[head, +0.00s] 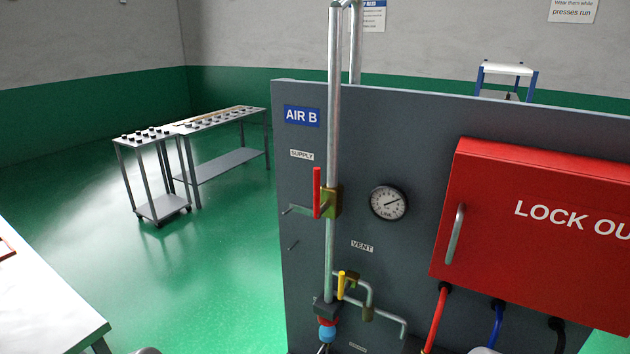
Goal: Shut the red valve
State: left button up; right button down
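The red valve handle (317,193) is a flat lever on a brass valve body (332,203) on the vertical grey supply pipe (334,110). The lever stands upright, in line with the pipe. A "SUPPLY" label (302,155) is above and left of it. Below it, a smaller yellow valve handle (341,285) also stands upright on a branch pipe, under the "VENT" label (362,246). A round line gauge (389,203) is right of the red valve, its needle pointing up and right. Neither of my grippers is in view.
The pipe runs up a dark grey panel (400,135). A red lockout box (540,225) sticks out on the right, with hoses below. A short rod (298,210) juts out left of the valve. A white table (45,300) is at lower left; grey carts stand behind on open green floor.

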aim_at(318, 210)
jog(key=k, duration=1.35)
jog(key=u, duration=0.35)
jog(key=i, duration=0.35)
jog(key=u, duration=0.95)
jog(key=i, duration=1)
jog(key=z, duration=0.4)
jog(key=i, duration=0.8)
jog(key=z, duration=0.85)
